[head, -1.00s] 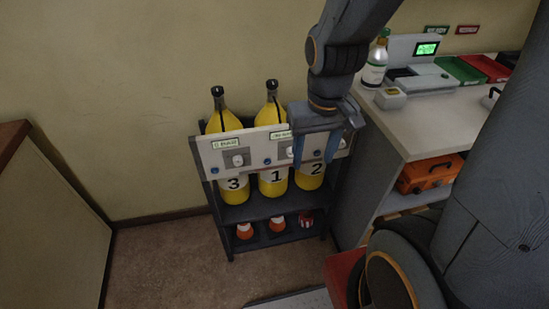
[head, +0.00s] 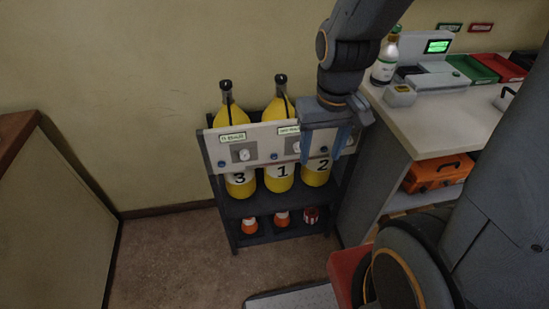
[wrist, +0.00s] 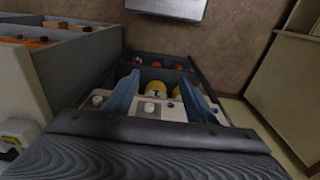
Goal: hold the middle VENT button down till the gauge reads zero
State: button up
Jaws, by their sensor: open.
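A pale panel (head: 257,146) runs across the front of a dark rack with three yellow cylinders marked 3 (head: 240,179), 1 (head: 279,171) and 2 (head: 318,166). The middle blue button (head: 274,156) sits left of the middle gauge (head: 296,147), whose reading is too small to tell. My gripper (head: 321,157) is open and empty, in front of the panel's right part, right of that button. It hides the right-hand button. In the wrist view, the panel (wrist: 186,112), the middle gauge (wrist: 150,108) and middle button (wrist: 170,104) show between my fingers (wrist: 160,78), apart from them.
A desk (head: 415,125) with a lit device (head: 438,46), a bottle (head: 384,62) and trays stands at the right. An orange case (head: 437,174) lies on its shelf. A brown cabinet (head: 70,205) stands at the left. The floor (head: 175,255) between is clear.

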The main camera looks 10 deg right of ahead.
grip_shut()
dwell(1.6)
